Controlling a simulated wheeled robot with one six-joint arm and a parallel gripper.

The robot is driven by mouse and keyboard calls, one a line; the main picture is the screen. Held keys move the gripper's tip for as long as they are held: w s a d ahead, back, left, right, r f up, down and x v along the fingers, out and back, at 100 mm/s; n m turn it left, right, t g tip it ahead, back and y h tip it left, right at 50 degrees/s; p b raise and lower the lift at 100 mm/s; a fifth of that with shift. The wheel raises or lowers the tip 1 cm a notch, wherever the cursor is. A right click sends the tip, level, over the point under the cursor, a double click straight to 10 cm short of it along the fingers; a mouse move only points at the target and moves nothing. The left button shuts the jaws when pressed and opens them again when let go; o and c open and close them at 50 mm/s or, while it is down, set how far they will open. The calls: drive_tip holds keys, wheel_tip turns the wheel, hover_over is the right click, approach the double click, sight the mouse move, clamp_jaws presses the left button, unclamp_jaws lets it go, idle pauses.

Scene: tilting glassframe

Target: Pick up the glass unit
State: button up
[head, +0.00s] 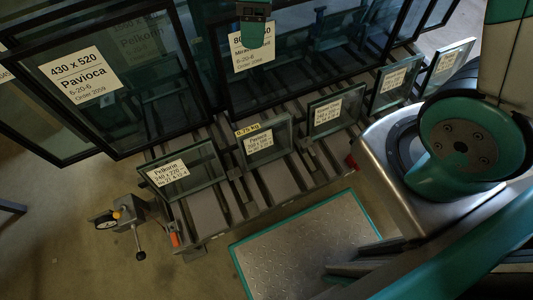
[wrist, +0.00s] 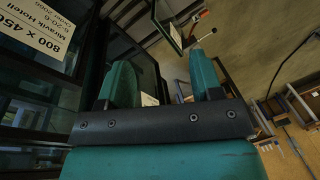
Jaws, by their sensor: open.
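Several small glass units stand in a row along the front of the rack. They are the Pelkorin unit (head: 203,166), one with a yellow tag (head: 283,136), one right of it (head: 354,103), and others (head: 413,79) farther right. Which one the task means cannot be told. My gripper (head: 254,38) hangs at the top of the head view, in front of the large Miravik pane's label, apart from the small units. In the wrist view my gripper (wrist: 163,82) has its two teal fingers spread, with nothing held between them. A small pane (wrist: 168,24) shows beyond the fingers.
Large dark-framed panes, including the Pavioca unit (head: 145,90), stand behind the small row. The slatted rack (head: 205,215) has a clamp (head: 125,215) at its front left. A teal-edged metal plate (head: 300,255) lies in front. Wooden pallets (wrist: 300,100) show right in the wrist view.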

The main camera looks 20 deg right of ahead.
sight(263, 124)
drive_tip(key=w+d+f+n+b, duration=0.1)
drive_tip(key=f+b, duration=0.3)
drive_tip(key=f, duration=0.8)
drive_tip(key=w+d+f+n+g+h+b, duration=0.1)
drive_tip(key=f+b, duration=0.3)
drive_tip(key=f, duration=0.7)
drive_tip(key=w+d+f+n+b, duration=0.1)
drive_tip(key=f+b, duration=0.3)
drive_tip(key=f, duration=0.8)
drive_tip(key=shift+w+f+n+h, duration=0.2)
drive_tip(key=shift+f+n+h, duration=0.15)
drive_tip(key=shift+n, duration=0.45)
drive_tip(key=b+x, duration=0.2)
drive_tip(key=x, duration=0.4)
drive_tip(key=shift+w+f+b, duration=0.1)
drive_tip(key=shift+f+b, duration=0.15)
drive_tip(key=shift+b, duration=0.15)
clamp_jaws()
drive_tip(key=shift+r, duration=0.1)
